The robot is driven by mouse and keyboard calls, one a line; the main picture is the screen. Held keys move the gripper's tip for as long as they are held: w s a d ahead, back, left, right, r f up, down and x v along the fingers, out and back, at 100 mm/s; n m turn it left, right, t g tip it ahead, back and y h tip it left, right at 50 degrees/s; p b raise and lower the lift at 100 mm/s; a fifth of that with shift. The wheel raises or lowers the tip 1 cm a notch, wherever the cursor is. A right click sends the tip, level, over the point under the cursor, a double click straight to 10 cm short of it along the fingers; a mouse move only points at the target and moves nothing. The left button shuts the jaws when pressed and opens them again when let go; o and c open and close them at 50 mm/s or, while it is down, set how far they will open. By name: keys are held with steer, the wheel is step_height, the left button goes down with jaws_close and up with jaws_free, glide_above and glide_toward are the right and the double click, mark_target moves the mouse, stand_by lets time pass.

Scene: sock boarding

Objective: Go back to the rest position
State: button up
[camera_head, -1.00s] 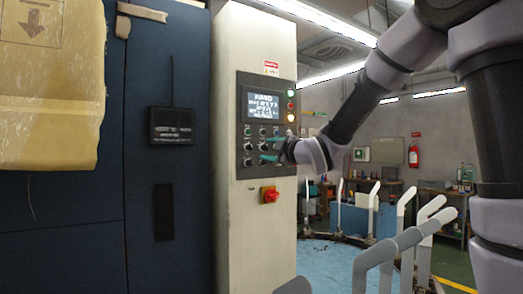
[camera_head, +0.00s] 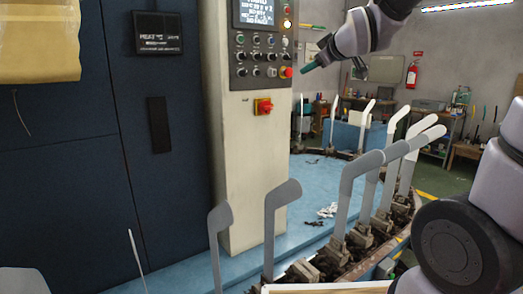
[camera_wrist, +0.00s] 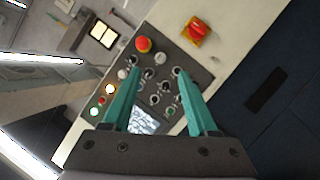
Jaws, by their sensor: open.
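My gripper (camera_head: 309,68) is in the head view, just to the right of the control panel (camera_head: 262,50) on the pale column. In the wrist view its two green fingers (camera_wrist: 152,88) are spread apart with nothing between them. The panel, with its knobs, buttons and lit screen, shows between and beyond the fingers (camera_wrist: 158,80). The fingers look clear of the panel, though the exact gap is hard to tell. My arm comes in from the upper right of the head view.
A red rotary switch (camera_head: 263,107) sits below the panel. Several upright grey sock forms (camera_head: 280,195) stand on the curved machine over a blue floor (camera_head: 310,190). A dark blue cabinet (camera_head: 150,200) stands at left. A red fire extinguisher (camera_head: 411,74) hangs on the back wall.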

steer(key=s+d+f+m+g, duration=0.2)
steer(key=s+d+m, duration=0.1)
steer(key=s, duration=0.4)
steer(key=s+d+f+m+g+h, duration=0.1)
steer(key=s+d+f+m+g, duration=0.1)
steer(key=s+m, duration=0.4)
steer(key=s+d+f+m+g+h, duration=0.1)
steer(key=s+d+f+m+g, duration=0.2)
steer(key=s, duration=0.7)
steer(key=shift+d+f+m, duration=0.3)
steer(key=shift+d+m, duration=0.6)
steer(key=shift+m, duration=0.3)
